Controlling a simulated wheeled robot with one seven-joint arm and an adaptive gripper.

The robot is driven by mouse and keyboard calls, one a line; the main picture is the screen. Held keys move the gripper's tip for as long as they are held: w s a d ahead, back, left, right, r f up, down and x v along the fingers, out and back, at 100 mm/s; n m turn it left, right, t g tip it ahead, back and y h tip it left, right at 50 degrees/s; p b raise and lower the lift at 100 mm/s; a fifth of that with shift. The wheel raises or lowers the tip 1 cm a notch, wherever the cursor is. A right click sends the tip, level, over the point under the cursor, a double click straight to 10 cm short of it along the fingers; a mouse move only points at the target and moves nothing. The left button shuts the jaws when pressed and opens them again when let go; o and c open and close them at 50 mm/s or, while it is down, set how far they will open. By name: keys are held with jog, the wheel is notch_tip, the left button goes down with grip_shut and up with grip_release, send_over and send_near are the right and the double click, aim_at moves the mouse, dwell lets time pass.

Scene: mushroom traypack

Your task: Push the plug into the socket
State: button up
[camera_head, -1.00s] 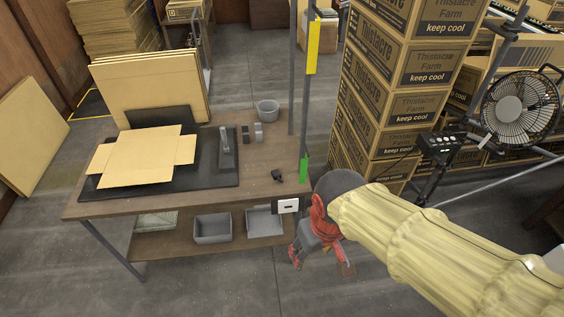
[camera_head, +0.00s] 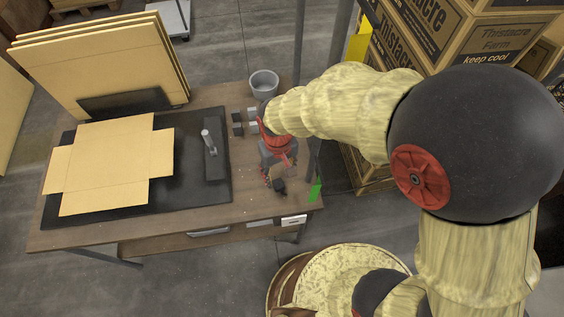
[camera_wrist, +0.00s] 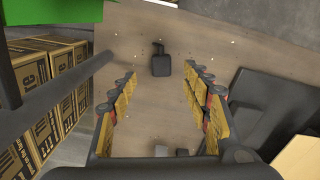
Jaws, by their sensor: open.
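The black plug (camera_head: 279,187) lies on the wooden table near its front right corner, partly hidden by my gripper in the head view. In the wrist view the plug (camera_wrist: 161,66) lies on the tabletop, framed between my fingertips, its short prong end towards the top. My gripper (camera_head: 276,177) points down over the plug with its fingers spread and nothing held. It also shows open in the wrist view (camera_wrist: 160,80); I cannot tell its exact height above the plug. The white socket (camera_head: 293,220) is on the table's front edge, right of centre.
A flattened carton (camera_head: 110,165) lies on a black mat (camera_head: 205,190) with a grey upright tool (camera_head: 212,160). A grey cup (camera_head: 264,84) and small blocks (camera_head: 238,124) stand behind my gripper. A green-marked post (camera_head: 315,189) rises at the right corner, with stacked boxes (camera_head: 490,45) beyond.

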aim_at(278, 184)
jog(key=shift+w+a, duration=0.2)
jog(key=shift+w, duration=0.3)
jog(key=shift+s+r, duration=0.15)
jog(key=shift+s, duration=0.05)
jog(key=shift+w, duration=0.15)
jog(key=shift+f+b, duration=0.45)
jog(key=shift+f, duration=0.85)
jog(key=f+b, duration=0.1)
jog(key=f, duration=0.2)
jog(key=f+b, duration=0.1)
jog(key=f, duration=0.1)
jog(key=shift+s+f+b, duration=0.2)
jog(key=shift+s+b, duration=0.05)
jog(key=shift+b, duration=0.05)
jog(key=shift+r, duration=0.1)
jog(key=shift+c, duration=0.6)
jog(key=c, duration=1)
